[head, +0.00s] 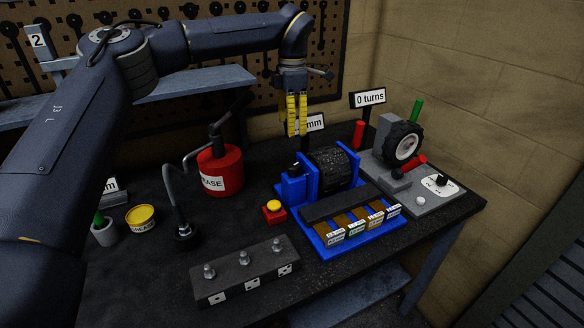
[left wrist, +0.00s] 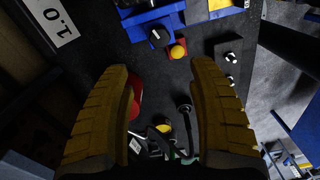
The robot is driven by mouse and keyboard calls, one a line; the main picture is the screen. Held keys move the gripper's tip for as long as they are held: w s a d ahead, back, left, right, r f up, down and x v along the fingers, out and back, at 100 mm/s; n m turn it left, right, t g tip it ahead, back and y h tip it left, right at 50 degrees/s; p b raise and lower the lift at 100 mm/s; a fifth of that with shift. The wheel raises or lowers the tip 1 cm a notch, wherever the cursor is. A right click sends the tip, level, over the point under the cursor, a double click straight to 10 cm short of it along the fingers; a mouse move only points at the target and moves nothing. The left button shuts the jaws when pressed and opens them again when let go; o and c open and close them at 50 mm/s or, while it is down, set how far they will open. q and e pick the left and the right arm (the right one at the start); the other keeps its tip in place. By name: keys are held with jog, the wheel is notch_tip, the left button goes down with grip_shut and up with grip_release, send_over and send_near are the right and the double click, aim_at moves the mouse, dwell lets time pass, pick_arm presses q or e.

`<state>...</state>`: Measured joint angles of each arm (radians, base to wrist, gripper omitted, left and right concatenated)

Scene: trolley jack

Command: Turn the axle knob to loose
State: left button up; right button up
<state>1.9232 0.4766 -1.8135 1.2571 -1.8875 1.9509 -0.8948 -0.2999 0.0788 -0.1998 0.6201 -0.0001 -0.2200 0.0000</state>
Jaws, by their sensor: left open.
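A black knob (head: 441,180) sits on a white dial plate (head: 436,187) at the right end of a grey stand (head: 408,197) that carries a black wheel (head: 402,143). Its dial marks are too small to read. Another black knob (head: 296,166) is on the blue machine (head: 291,190), and also shows in the left wrist view (left wrist: 157,36). My left gripper (head: 297,132) has yellow fingers pointing down, above the bench's back, left of the stand and away from its knob. In the left wrist view its fingers (left wrist: 168,75) are apart with nothing gripped. My right gripper is out of view.
The blue machine with a black roller (head: 332,168) stands between my left gripper and the bench front. A red can (head: 219,171), bent lamp-like arm (head: 176,190), and black block with bolts (head: 245,270) are to the left. A "0 turns" sign (head: 370,98) rises behind the stand.

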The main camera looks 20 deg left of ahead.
aim_at(292, 166)
pick_arm(q)
notch_tip(292, 166, down, 14)
jog(key=shift+f, duration=0.25)
dwell(0.3)
jog(key=c, duration=1.3)
